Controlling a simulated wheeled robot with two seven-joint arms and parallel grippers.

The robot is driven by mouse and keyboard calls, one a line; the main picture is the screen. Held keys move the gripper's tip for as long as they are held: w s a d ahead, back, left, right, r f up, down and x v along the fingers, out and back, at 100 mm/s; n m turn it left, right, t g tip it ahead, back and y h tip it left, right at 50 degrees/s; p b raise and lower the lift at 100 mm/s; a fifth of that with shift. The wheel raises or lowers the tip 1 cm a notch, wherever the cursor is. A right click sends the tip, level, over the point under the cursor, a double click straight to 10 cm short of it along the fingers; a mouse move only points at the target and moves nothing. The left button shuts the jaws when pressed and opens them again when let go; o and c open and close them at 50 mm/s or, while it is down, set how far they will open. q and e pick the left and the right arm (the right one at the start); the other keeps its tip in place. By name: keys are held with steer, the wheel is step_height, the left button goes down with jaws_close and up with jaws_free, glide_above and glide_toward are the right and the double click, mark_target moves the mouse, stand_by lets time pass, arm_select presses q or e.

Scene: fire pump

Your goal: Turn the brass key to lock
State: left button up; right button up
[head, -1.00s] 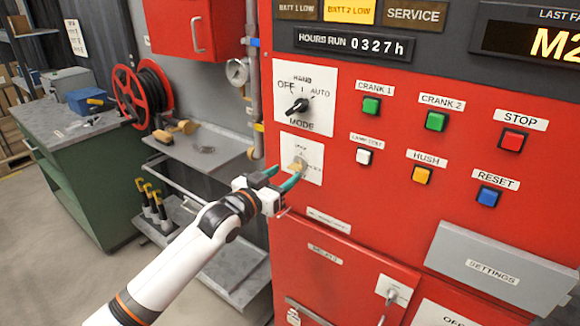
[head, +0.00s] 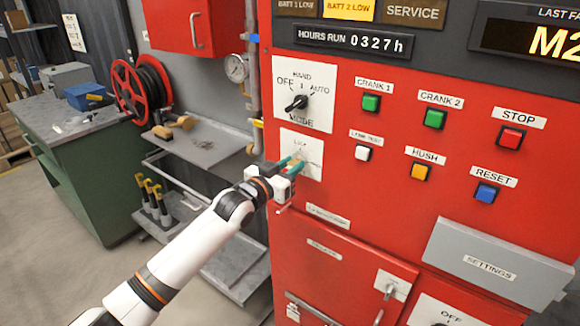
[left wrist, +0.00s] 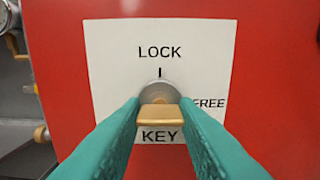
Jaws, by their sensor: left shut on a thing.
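The brass key (left wrist: 160,114) sits in a round silver lock (left wrist: 159,92) on a white plate (left wrist: 110,60). The plate reads LOCK above a short tick, FREE at the right and KEY below. The key's flat head looks level across in the left wrist view. My left gripper (head: 291,165) has teal fingers, one on each side of the key head, and is shut on it. In the head view the plate (head: 312,144) shows on the red panel, with the key mostly hidden by the fingers. My right gripper is not in view.
Above the key plate is the black MODE knob (head: 297,103). To the right are several push buttons, such as the white lamp test button (head: 362,153), and the grey SETTINGS box (head: 490,262). A grey shelf (head: 205,145) and green bench (head: 90,190) stand at the left.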

arm_select(q)
steer(key=shift+n, duration=0.4)
steer(key=n+p, duration=0.1)
steer(key=n, duration=0.7)
steer(key=shift+o, duration=0.2)
steer(key=n+p, duration=0.1)
steer(key=n, duration=0.3)
steer(key=n+p, duration=0.2)
steer(key=n, duration=0.3)
stand_by(0.5)
steer(key=o, duration=1)
steer(key=shift+c, duration=0.2)
steer(key=shift+a, duration=0.1)
